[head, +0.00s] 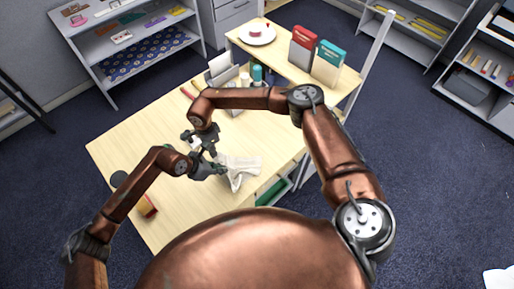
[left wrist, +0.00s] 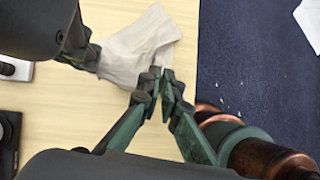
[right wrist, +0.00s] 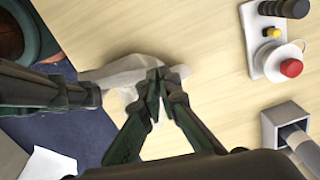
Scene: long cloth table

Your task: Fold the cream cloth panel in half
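The cream cloth panel (head: 242,172) lies rumpled near the right edge of the pale wooden table. It also shows in the left wrist view (left wrist: 140,45) and the right wrist view (right wrist: 122,73), with creases and raised parts. My left gripper (head: 220,170) is at the cloth's near left side; its fingertips (left wrist: 161,74) are closed together on a cloth edge. My right gripper (head: 207,150) is at the far left side of the cloth; its fingertips (right wrist: 155,74) are closed together with cloth at both sides. The grippers partly hide the cloth.
A panel with a red button (right wrist: 291,68) and a grey box (right wrist: 285,130) stand beyond the cloth. Red (head: 302,46) and teal (head: 327,62) binders stand at the back. The left part of the table is mostly clear.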

